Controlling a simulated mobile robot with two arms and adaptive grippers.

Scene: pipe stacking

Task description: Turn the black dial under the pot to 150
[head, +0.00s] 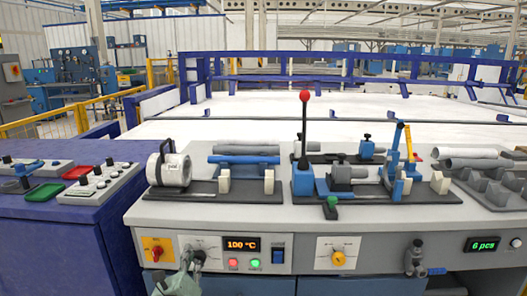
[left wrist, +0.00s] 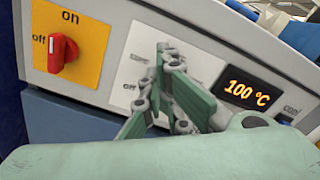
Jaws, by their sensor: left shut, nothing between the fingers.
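The pot (head: 170,168), a pale cylinder with a dark rim, stands at the left end of the grey bench. The display (head: 241,244) reads 100 °C; it also shows in the left wrist view (left wrist: 248,90). My left gripper (head: 193,258) is at the white dial plate (head: 207,241) below the pot. In the left wrist view my left gripper (left wrist: 168,65) has its fingers shut in front of the plate (left wrist: 140,60). The fingers cover the black dial, so I cannot tell its setting or whether they touch it.
A red on/off switch on a yellow plate (head: 157,250) is just left of the gripper. The blue cabinet (head: 60,245) borders the bench.

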